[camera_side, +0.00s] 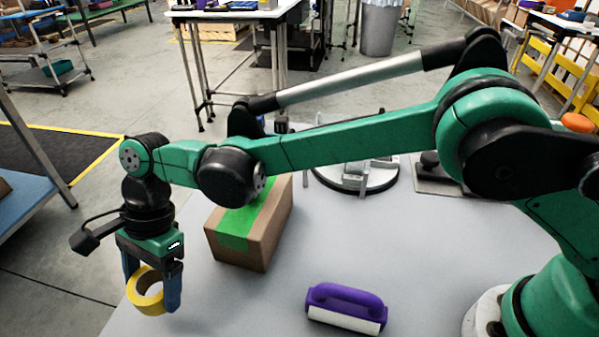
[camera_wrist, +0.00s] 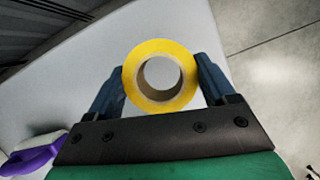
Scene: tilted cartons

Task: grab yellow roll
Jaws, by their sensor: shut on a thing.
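The yellow roll (camera_side: 137,289) is a ring of yellow tape with a brown core. It sits between the two blue fingers of my gripper (camera_side: 154,287), near the left front edge of the table. In the wrist view the roll (camera_wrist: 133,76) shows face-on, its hole towards the camera, with a finger of my gripper (camera_wrist: 160,84) against each side. My gripper is shut on the roll. I cannot tell for sure whether the roll is clear of the table surface.
A round metal fixture (camera_side: 352,176) stands farther back. The grey table (camera_side: 425,250) is clear between them.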

